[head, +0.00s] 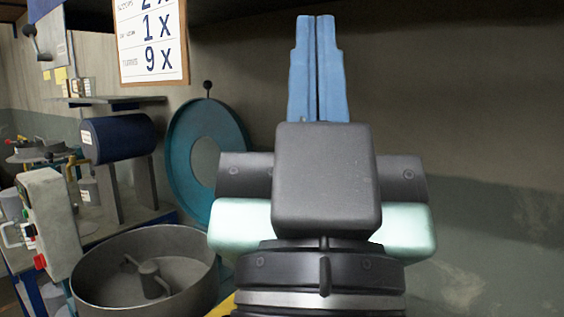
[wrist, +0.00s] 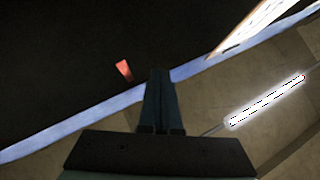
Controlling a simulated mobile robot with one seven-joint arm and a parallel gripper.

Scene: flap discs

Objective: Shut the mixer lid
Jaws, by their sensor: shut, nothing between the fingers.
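The mixer is a grey round bowl (head: 205,245) at the lower left of the head view, with a mixing tool (head: 150,278) inside. Its lid (head: 182,150) is a teal disc with a grey round centre and a dark knob at the top. The lid stands raised, close to upright, behind the bowl, so the bowl is open. My gripper (head: 316,70) points up to the right of the lid, apart from it. Its blue fingers are together and empty. The wrist view shows the fingers (wrist: 160,100) but neither the lid nor the bowl.
A control box (head: 50,225) with a red button stands left of the bowl. A dark blue drum (head: 118,138) and a shelf (head: 110,100) are behind it. A sign (head: 150,40) hangs on the wall. A lit lamp tube (wrist: 268,101) shows in the wrist view.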

